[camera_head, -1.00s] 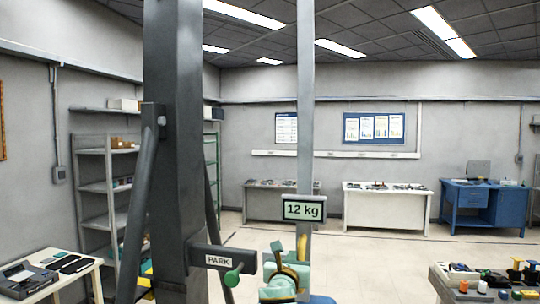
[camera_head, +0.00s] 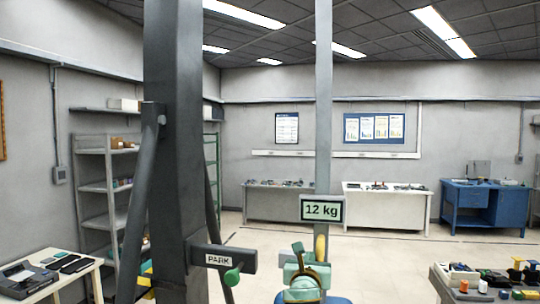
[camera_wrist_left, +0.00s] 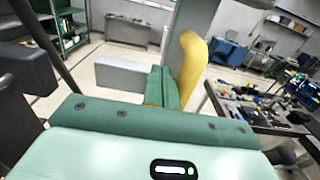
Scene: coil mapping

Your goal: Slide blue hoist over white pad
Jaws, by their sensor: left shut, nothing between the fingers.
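A light grey upright post (camera_head: 324,120) carries a 12 kg display (camera_head: 321,210). It also shows in the left wrist view (camera_wrist_left: 193,22). A yellow upright grip (camera_wrist_left: 193,68) stands beside it, partly showing in the head view (camera_head: 320,246). My left gripper (camera_head: 298,250), mint and dark green, is shut and empty. In the wrist view its fingers (camera_wrist_left: 164,85) are just left of the yellow grip; I cannot tell if they touch. A blue piece (camera_head: 340,300) shows at the bottom edge, perhaps part of the hoist. I see no white pad. My right gripper is not in view.
A dark column (camera_head: 175,130) with a PARK arm (camera_head: 216,260) and green knob (camera_head: 233,276) stands close on the left. A bench with small parts (camera_head: 450,293) is at lower right. A printer table (camera_head: 60,284) is at lower left. Open floor lies behind.

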